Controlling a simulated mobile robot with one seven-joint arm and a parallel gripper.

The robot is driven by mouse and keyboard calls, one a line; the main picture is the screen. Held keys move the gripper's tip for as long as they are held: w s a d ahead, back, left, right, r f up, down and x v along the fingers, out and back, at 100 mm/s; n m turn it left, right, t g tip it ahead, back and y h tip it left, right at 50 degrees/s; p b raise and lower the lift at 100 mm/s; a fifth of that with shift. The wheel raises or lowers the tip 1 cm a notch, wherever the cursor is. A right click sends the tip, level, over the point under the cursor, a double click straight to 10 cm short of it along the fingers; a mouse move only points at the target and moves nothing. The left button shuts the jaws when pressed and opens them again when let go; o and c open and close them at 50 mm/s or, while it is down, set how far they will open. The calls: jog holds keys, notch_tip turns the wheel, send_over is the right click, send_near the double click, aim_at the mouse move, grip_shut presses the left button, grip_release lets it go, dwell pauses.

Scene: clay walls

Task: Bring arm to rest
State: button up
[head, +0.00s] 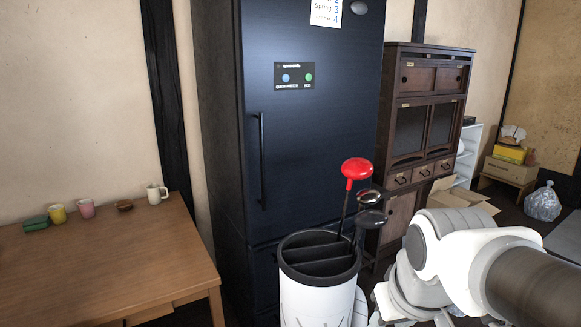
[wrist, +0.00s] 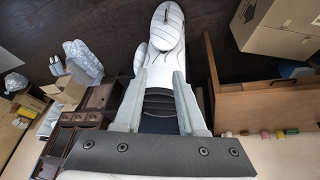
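My arm (head: 470,250) shows at the lower right of the head view, bent, with white joints and a dark tube link. My gripper (wrist: 160,78) shows in the wrist view, with its two grey fingers spread apart. Nothing is held between the fingers. Beyond the gap I see a white body with dark slots, which looks like part of my own body. My gripper's fingers cannot be made out in the head view.
A wooden table (head: 110,262) with several cups stands at the left. A black refrigerator (head: 300,130) and a dark wooden cabinet (head: 403,178) stand ahead. A cardboard box (head: 463,197) and a clear bag (head: 543,203) are on the floor at the right.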

jog(key=s+r+m, duration=0.1)
jog(key=s, duration=0.4)
notch_tip(320, 180, up, 14)
jog(key=p, duration=1.3)
jog(key=shift+s+a+t+p, duration=0.15)
jog(key=shift+s+t+p, duration=0.1)
jog(key=shift+t+p, duration=0.15)
jog(key=shift+a+f, duration=0.1)
jog(key=shift+s+a, duration=0.1)
dwell(1.2)
